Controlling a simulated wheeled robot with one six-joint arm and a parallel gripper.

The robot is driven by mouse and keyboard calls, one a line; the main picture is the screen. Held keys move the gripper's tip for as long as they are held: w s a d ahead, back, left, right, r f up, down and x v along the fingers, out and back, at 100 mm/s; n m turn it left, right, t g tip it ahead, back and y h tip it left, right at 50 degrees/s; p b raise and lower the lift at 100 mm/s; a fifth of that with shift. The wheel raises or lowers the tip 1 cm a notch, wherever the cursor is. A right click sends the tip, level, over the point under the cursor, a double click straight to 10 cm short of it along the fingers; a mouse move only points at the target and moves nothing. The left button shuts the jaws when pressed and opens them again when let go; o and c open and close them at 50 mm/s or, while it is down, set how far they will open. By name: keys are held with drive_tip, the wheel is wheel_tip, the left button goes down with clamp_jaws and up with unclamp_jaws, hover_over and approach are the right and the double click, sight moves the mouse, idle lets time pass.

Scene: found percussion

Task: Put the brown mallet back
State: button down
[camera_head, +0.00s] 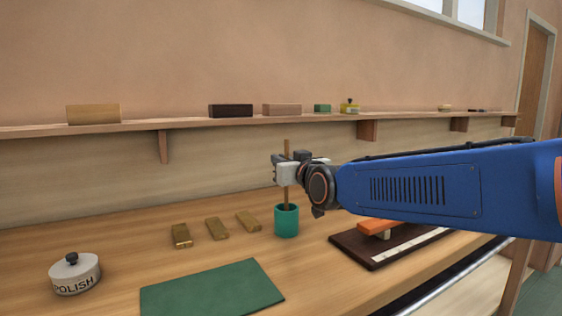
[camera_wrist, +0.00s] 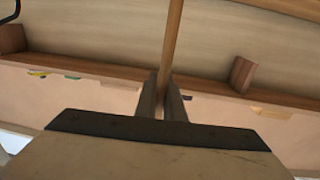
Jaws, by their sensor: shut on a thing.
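A thin brown wooden stick, the mallet's handle (camera_head: 287,196), stands upright in the head view. My gripper (camera_head: 284,172) is shut on it partway up, with some handle showing above and below the jaws. The handle's lower end meets the mouth of a teal cup (camera_head: 286,224) on the bench and appears to go inside it. No mallet head shows, and the cup hides whatever is inside. In the wrist view the handle (camera_wrist: 173,45) runs between the two fingers of my gripper (camera_wrist: 164,88).
A dark board (camera_head: 352,246) with an orange bar (camera_head: 384,226) lies right of the cup, under my arm. Several brass-coloured blocks (camera_head: 217,229), a green mat (camera_head: 212,288) and a polish tin (camera_head: 75,275) lie left. A wall shelf (camera_head: 190,123) holds several blocks behind.

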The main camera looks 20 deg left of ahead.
drive_tip(key=shift+f, duration=0.1)
drive_tip(key=c, duration=1.9)
unclamp_jaws()
drive_tip(key=shift+o, duration=0.2)
drive_tip(key=v, duration=1.2)
drive_tip(key=shift+r, duration=0.2)
